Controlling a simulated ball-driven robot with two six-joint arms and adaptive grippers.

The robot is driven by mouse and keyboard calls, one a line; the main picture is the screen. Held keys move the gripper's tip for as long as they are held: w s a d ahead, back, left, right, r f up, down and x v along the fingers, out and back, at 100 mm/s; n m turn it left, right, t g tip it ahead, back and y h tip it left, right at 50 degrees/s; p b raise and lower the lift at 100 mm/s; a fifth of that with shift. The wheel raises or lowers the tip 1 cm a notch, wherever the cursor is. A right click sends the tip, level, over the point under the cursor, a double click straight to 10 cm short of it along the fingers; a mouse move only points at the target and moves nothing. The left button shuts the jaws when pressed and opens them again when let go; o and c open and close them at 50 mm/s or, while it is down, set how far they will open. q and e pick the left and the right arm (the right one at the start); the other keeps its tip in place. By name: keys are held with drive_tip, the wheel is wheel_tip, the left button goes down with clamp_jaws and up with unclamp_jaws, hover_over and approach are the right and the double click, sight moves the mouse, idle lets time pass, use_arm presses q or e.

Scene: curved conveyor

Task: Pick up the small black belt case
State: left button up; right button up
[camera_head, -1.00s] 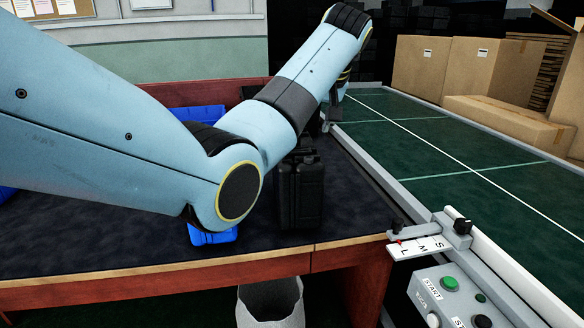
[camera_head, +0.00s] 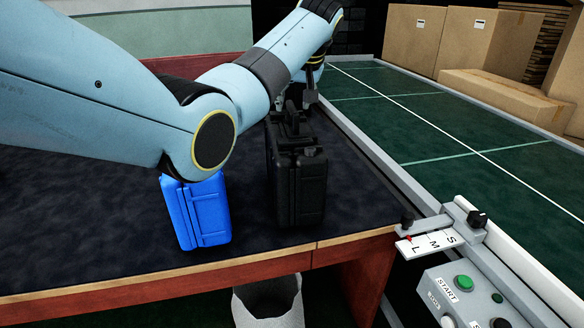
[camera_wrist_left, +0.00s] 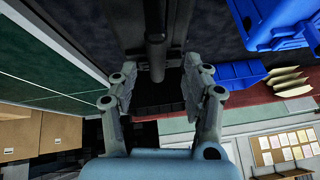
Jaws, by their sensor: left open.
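A black case (camera_head: 300,188) stands upright near the front edge of the dark table, just right of a blue case (camera_head: 200,212). Dark handle-like parts rise at its top, and its back is partly hidden. My left gripper (camera_head: 310,84) is above and behind the black case, partly hidden by my own arm. In the left wrist view, my left gripper (camera_wrist_left: 161,66) is open, with a dark bar-shaped part (camera_wrist_left: 155,45) between its fingers. I cannot tell whether they touch it. My right gripper is not in view.
A green conveyor (camera_head: 430,130) with a light metal rail runs along the right. A control box (camera_head: 465,290) with buttons stands at the lower right. Cardboard boxes (camera_head: 480,45) are at the back. A pale bin (camera_head: 270,300) sits below the table's front edge.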

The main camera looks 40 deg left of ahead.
sight(294, 106)
use_arm(q)
drive_tip(key=x, duration=0.3)
drive_tip(key=shift+w+f, duration=0.2)
drive_tip(key=shift+f, duration=0.2)
drive_tip(key=shift+a+f, duration=0.1)
drive_tip(key=shift+f, duration=0.05)
drive_tip(key=c, duration=0.4)
clamp_jaws()
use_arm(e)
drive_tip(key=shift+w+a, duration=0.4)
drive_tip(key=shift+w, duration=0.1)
use_arm(q)
drive_tip(key=shift+w, duration=0.15)
